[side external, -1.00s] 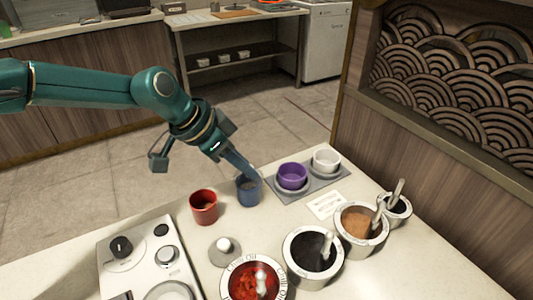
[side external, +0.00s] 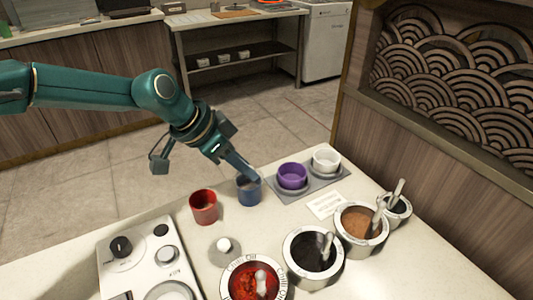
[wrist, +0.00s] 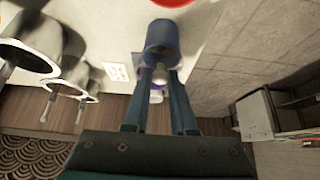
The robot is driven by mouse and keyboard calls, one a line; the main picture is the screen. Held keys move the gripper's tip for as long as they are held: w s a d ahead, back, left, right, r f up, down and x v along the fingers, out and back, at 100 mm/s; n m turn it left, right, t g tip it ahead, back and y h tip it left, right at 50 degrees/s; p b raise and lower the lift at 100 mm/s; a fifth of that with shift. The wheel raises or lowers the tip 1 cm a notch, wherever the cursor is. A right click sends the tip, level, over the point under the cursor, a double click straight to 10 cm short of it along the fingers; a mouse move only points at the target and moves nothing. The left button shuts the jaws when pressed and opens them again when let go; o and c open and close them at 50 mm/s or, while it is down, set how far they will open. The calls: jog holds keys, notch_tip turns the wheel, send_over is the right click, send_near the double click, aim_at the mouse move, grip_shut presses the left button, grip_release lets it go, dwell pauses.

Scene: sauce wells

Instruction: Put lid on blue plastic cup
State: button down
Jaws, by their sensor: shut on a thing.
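The blue plastic cup (side external: 247,195) stands upright on the white counter, right of a red cup (side external: 203,207). My gripper (side external: 253,178) reaches down to its rim and is shut on it. In the wrist view, the blue cup (wrist: 162,36) shows at the tips of my two fingers (wrist: 157,72). The cup's inside is mostly hidden by the fingers in the side view. A round grey lid with a pale knob (side external: 225,247) lies on the counter in front of the red cup, apart from my gripper.
A purple cup (side external: 292,176) and a white cup (side external: 326,161) stand on a grey tray (side external: 309,188) to the right. Sauce wells with ladles, including a red chili oil well (side external: 251,281), line the front right. A control panel (side external: 150,262) is front left.

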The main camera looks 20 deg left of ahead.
dwell(0.4)
jog(key=c, duration=0.7)
grip_release()
jog(key=shift+o, duration=0.2)
jog(key=o, duration=0.5)
jog(key=shift+r, duration=3.5)
